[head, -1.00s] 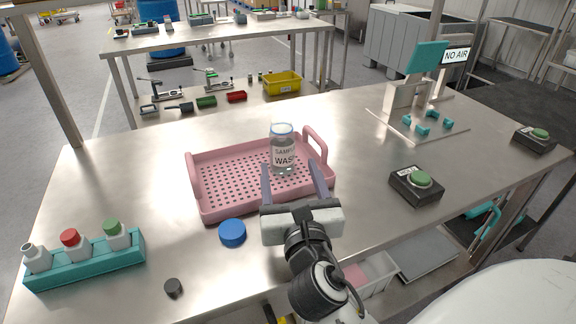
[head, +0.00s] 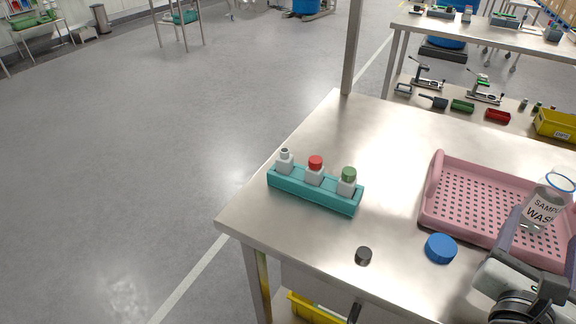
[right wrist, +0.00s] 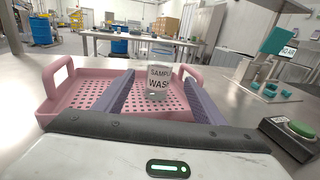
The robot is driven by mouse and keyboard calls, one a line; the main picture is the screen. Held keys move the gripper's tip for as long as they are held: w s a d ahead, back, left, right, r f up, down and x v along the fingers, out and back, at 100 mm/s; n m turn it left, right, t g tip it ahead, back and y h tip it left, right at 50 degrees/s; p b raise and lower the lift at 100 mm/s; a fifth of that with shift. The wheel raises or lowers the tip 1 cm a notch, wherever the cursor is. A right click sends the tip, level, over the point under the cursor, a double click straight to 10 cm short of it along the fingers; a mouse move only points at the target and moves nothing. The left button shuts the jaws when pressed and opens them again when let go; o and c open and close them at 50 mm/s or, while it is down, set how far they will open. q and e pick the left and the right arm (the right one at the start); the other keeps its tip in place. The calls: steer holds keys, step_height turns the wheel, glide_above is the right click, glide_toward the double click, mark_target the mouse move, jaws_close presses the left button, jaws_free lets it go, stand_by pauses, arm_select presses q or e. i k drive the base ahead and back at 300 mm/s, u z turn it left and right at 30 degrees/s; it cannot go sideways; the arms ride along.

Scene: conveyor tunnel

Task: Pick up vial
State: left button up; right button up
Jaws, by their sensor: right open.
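A teal rack (head: 312,196) on the steel table holds three small white vials: an uncapped vial (head: 285,161) at the left, a red-capped vial (head: 315,171) in the middle and a green-capped vial (head: 348,182) at the right. A dark cap (head: 363,256) lies in front of the rack. My left gripper is not in view.
The pink tray (head: 432,212) with raised handles takes up the table's right side. A blue lid (head: 440,248) lies in front of it. A green button box (right wrist: 296,137) and a teal fixture show in the right wrist view. The table's left edge is near the rack.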

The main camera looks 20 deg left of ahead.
mark_target(284, 161)
steer(key=k, duration=1)
